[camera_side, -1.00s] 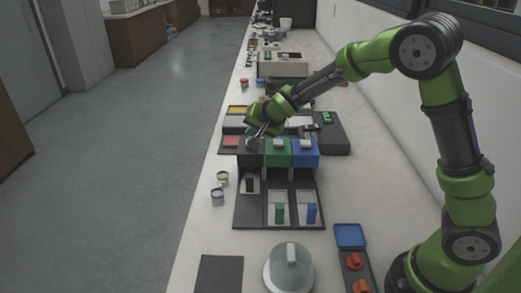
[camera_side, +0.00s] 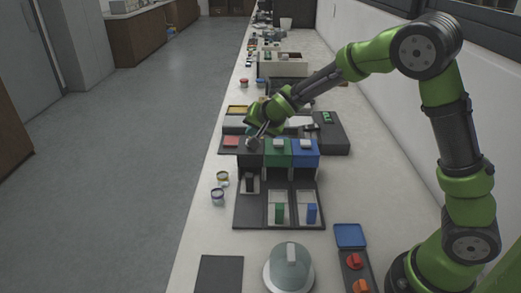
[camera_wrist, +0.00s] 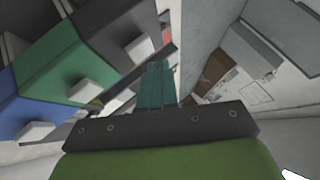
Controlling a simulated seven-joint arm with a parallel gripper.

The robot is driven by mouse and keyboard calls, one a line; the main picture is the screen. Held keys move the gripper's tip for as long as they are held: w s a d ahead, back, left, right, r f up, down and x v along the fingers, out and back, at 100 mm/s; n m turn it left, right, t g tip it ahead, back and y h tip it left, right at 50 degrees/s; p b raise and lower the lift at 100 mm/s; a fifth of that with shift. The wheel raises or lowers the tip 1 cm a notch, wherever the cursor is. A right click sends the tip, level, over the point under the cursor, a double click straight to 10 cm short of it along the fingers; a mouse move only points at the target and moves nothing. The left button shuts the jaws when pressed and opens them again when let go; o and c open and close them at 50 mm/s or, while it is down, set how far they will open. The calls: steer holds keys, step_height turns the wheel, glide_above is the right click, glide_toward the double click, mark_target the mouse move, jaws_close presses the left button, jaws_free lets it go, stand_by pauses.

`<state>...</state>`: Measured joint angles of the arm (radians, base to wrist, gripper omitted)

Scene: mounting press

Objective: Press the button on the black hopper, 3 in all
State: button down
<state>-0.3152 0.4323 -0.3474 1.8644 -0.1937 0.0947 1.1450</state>
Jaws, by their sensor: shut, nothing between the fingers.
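The black hopper (camera_side: 249,160) is the left one of three hoppers in a row, with a pale button on its top. In the wrist view the black hopper (camera_wrist: 112,25) shows at the top, with its pale button (camera_wrist: 139,48) on its face. My gripper (camera_side: 260,131) is at the button in the side view and partly hides it. In the wrist view my gripper's teal fingers (camera_wrist: 157,75) are together and empty, just right of the button. I cannot tell whether they touch it. A black block (camera_side: 250,183) sits in the tray below the black hopper.
The green hopper (camera_side: 278,158) and blue hopper (camera_side: 305,158) stand to the right, with a green block (camera_side: 279,213) and a blue block (camera_side: 311,212) below them. Two small tubs (camera_side: 217,195) stand at left.

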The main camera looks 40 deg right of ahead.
steer(key=shift+f, duration=0.15)
steer(key=shift+f, duration=0.3)
steer(key=shift+f, duration=0.5)
stand_by(0.7)
steer(key=shift+r, duration=0.95)
steer(key=shift+r, duration=0.1)
steer(key=shift+r, duration=2.4)
stand_by(0.7)
